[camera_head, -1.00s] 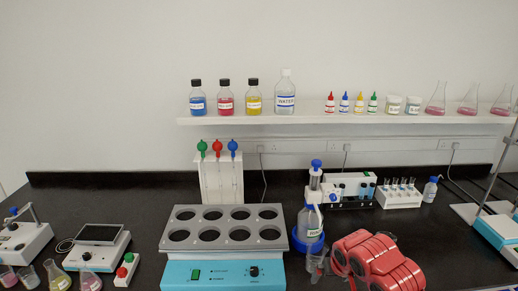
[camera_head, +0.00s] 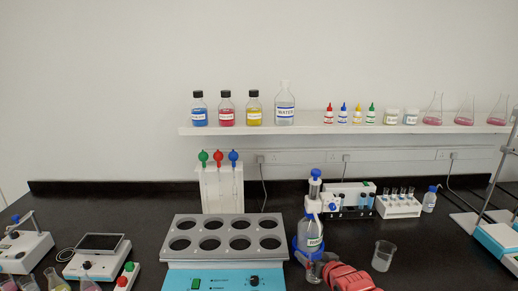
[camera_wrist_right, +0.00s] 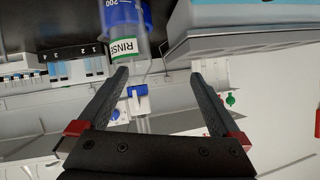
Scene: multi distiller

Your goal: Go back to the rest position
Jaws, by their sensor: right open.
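My right gripper shows at the bottom of the head view (camera_head: 318,264), its red arm coming in from the lower right beside the dispenser bottle (camera_head: 310,235) with a blue top and blue ring. In the right wrist view its two dark fingers (camera_wrist_right: 158,78) are apart, with nothing held between them. The bottle's RINSE label (camera_wrist_right: 122,48) shows just beyond one fingertip; I cannot tell whether they touch. My left gripper is not in view.
A clear beaker (camera_head: 384,257) stands on the black bench right of my arm. A grey rack with round holes on a blue base (camera_head: 225,275) is left of the bottle. A white tube rack (camera_head: 398,207) stands behind. A shelf (camera_head: 340,129) holds bottles and flasks.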

